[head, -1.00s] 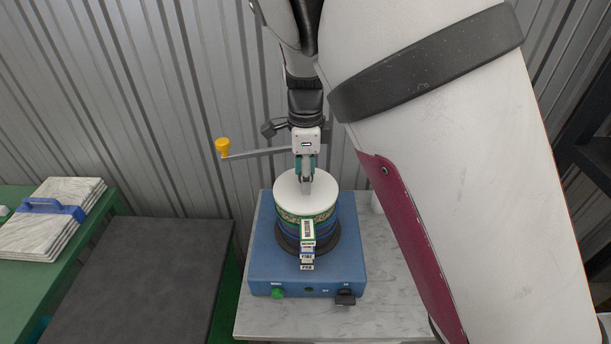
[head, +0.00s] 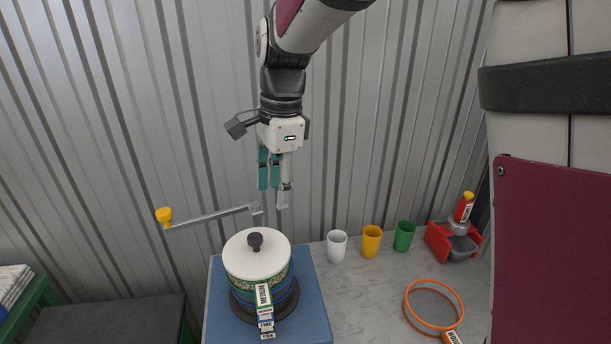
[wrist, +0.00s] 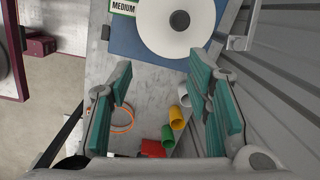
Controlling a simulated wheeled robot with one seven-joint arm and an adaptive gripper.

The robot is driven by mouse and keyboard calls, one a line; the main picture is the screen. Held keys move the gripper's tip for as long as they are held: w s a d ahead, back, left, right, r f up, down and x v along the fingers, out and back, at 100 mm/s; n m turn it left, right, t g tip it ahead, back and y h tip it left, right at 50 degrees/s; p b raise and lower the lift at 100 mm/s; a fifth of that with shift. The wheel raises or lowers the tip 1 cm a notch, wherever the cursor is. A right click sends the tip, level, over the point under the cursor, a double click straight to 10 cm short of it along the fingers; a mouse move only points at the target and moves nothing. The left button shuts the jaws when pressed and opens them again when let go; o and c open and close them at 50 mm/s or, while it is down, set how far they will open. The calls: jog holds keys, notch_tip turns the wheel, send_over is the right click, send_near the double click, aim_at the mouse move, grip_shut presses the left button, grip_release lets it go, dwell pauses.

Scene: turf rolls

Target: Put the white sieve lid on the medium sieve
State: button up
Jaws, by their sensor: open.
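The white sieve lid (head: 257,258), a round disc with a black knob, rests on top of the sieve stack. The medium sieve (head: 264,294), with a green band and a MEDIUM label, is directly under it, above blue-banded sieves on the blue shaker. The lid looks level and centred.
A grey arm with a yellow knob (head: 165,216) reaches in behind the stack. White (head: 337,247), yellow (head: 371,241) and green (head: 404,236) cups stand on the marble table. An orange ring sieve (head: 433,306) and a red holder (head: 452,242) are at right. The corrugated wall is close behind.

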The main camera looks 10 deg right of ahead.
jog(key=s+d+r+n+t, duration=0.2)
jog(key=s+d+n, duration=0.4)
jog(key=s, duration=0.4)
jog(key=s+d+r+n+t+h, duration=0.1)
jog(key=s+d+r+n+t, duration=0.1)
jog(key=s+d+n, duration=0.5)
jog(key=s+n+t, duration=0.1)
jog(key=s+n, duration=0.1)
jog(key=s, duration=0.2)
jog(key=shift+s+r, duration=0.2)
jog(key=shift+w+f+b, duration=0.75)
jog(key=shift+w+b, duration=0.05)
jog(key=shift+w, duration=0.05)
